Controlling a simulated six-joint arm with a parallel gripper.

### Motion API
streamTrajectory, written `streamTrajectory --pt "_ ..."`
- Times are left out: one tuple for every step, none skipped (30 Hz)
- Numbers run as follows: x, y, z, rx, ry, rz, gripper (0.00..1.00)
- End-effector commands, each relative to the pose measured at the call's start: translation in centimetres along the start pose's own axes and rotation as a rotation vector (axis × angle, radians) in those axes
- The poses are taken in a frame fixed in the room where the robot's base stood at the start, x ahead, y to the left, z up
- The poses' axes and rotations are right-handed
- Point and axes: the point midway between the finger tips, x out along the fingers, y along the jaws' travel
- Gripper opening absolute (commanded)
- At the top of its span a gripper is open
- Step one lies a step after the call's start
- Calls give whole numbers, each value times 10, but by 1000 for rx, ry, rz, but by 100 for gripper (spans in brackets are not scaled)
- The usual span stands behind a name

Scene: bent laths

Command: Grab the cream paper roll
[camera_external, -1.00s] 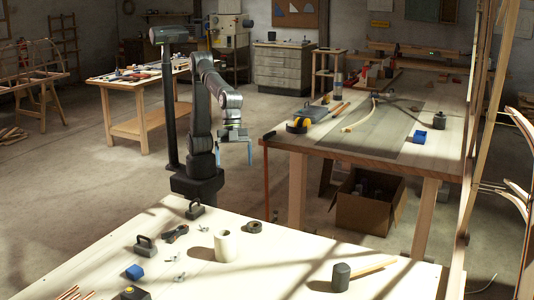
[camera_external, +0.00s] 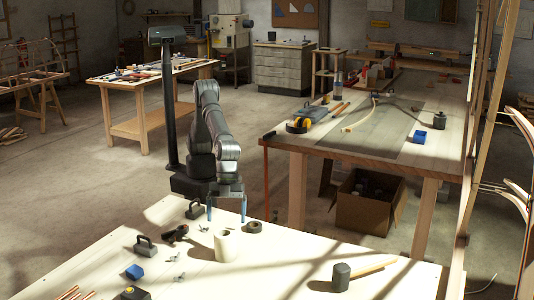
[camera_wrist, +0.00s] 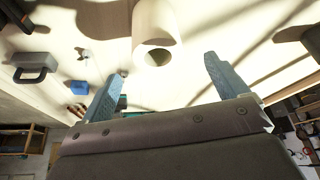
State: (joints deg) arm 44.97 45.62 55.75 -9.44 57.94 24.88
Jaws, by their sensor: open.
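The cream paper roll (camera_external: 225,246) stands upright on the pale tabletop (camera_external: 290,262) in the external view. In the wrist view the roll (camera_wrist: 153,35) is at the top centre, with its hollow end showing. My gripper (camera_external: 226,212) is open and empty, behind and above the roll, with its blue fingers pointing down. In the wrist view my gripper (camera_wrist: 163,75) has its fingers spread wide apart, and the roll lies beyond them, between their lines. The fingers look clear of the roll.
A dark tape roll (camera_external: 254,227) lies close to the right of the paper roll. A dark weight with a handle (camera_external: 195,210), a black clamp-like tool (camera_external: 175,234) and small wing nuts lie to its left. A mallet (camera_external: 342,276) lies at the right. The table between roll and mallet is clear.

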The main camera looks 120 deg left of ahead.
Motion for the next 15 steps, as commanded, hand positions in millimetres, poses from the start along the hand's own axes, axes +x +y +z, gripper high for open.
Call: streamTrajectory --pt "12 0 0 0 -2 1 91" --pt "18 0 1 0 -2 1 91" --pt "24 0 1 0 -2 1 91" --pt "28 0 0 0 -2 1 91" --pt "32 0 0 0 -1 1 91" --pt "37 0 0 0 0 0 91" --pt "39 0 0 0 0 0 91" --pt "41 0 0 0 0 0 91" --pt "42 0 0 0 1 0 91" --pt "43 0 0 0 1 0 91" --pt "44 0 0 0 1 0 91" --pt "46 0 1 0 0 0 91" --pt "48 1 1 0 0 0 91" --pt "50 1 2 0 -1 0 91" --pt "55 2 3 -1 -1 0 91"
